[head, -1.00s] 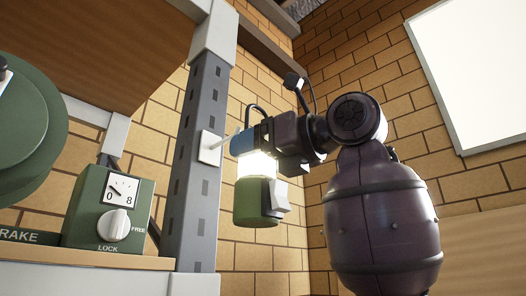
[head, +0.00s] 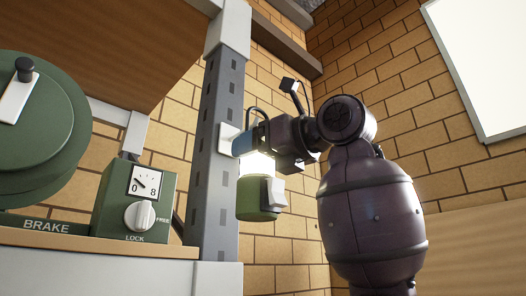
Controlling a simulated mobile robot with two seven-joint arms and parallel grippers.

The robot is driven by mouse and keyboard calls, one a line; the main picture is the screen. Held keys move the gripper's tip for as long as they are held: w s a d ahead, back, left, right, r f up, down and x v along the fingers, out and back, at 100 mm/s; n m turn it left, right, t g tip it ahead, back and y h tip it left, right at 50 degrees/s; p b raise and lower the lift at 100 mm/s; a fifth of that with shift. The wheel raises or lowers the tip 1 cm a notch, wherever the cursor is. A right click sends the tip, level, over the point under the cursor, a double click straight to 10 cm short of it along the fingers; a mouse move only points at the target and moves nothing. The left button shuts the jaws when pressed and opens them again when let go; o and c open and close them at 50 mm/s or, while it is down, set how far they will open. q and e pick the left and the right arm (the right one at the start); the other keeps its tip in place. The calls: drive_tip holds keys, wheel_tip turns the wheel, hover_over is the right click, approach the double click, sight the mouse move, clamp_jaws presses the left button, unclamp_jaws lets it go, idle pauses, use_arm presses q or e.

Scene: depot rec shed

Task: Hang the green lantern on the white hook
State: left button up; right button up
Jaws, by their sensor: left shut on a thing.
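The green lantern (head: 258,198) hangs upright in the middle of the head view, with a lit globe, a white block on its side and a thin dark bail above. My left gripper (head: 257,138) is shut on its upper part, near a blue piece. The white hook (head: 227,134) is fixed to the grey post; its plate shows just left of the gripper. Its peg is hidden behind the gripper and lantern top. I cannot tell whether the bail touches the peg. My right gripper is not in view.
The grey slotted post (head: 213,180) stands close left of the lantern. A green box with a dial and knob (head: 138,205) and a green drum (head: 40,130) sit on a shelf at left. A brick wall (head: 285,235) is behind, with a white panel (head: 485,65) at right.

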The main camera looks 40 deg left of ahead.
use_arm(q)
drive_tip(key=shift+w+a+f, duration=0.1)
drive_tip(key=shift+a, duration=1.3)
drive_tip(key=shift+a+f+b, duration=0.45)
drive_tip(key=shift+f+b, duration=0.1)
drive_tip(key=shift+a+f, duration=0.1)
drive_tip(key=shift+f, duration=0.15)
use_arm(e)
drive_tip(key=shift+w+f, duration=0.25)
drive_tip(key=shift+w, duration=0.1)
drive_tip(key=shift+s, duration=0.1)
use_arm(q)
drive_tip(key=o, duration=1.7)
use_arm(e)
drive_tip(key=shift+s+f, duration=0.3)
